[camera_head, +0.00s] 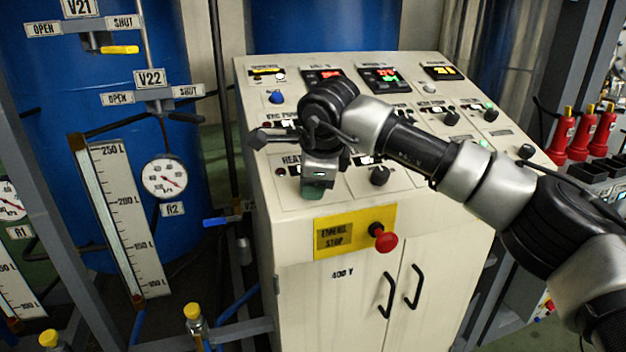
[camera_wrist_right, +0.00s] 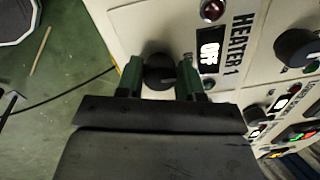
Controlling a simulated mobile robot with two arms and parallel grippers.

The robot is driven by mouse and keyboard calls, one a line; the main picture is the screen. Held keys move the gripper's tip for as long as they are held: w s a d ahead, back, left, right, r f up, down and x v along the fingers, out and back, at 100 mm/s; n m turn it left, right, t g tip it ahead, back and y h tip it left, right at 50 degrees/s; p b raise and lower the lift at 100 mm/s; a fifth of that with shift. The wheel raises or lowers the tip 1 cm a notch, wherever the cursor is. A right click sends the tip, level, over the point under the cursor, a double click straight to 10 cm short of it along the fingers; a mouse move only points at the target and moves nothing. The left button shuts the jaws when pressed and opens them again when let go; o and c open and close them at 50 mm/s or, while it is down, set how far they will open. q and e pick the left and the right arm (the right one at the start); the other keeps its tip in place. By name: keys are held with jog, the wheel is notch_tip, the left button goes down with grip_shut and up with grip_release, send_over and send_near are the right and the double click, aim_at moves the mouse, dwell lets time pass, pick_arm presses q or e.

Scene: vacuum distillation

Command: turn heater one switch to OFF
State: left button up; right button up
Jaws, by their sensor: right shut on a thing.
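The heater one switch is a round black knob (camera_wrist_right: 160,70) on the cream panel, beside the HEATER 1 lettering in the right wrist view. My right gripper (camera_wrist_right: 160,82) has its green fingers on either side of the knob and is shut on it. A small white-and-black label window (camera_wrist_right: 209,51) and a red lamp (camera_wrist_right: 212,10) sit beside the switch. In the head view the right gripper (camera_head: 313,190) is at the lower left of the console panel and hides the knob. My left gripper is not in view.
The control console (camera_head: 345,300) carries several other knobs and displays. A red emergency stop button (camera_head: 385,241) on a yellow plate (camera_head: 335,236) sits just below the right gripper. Pipes, gauges and a blue tank (camera_head: 60,90) stand to the left.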

jog(key=shift+r+n, duration=0.1)
jog(key=shift+n, duration=0.4)
jog(key=o, duration=0.9)
jog(key=b+v, duration=0.2)
jog(key=v, duration=0.8)
jog(key=shift+s+d+r, duration=0.1)
jog(key=shift+s+r, duration=0.15)
jog(key=shift+r, duration=0.05)
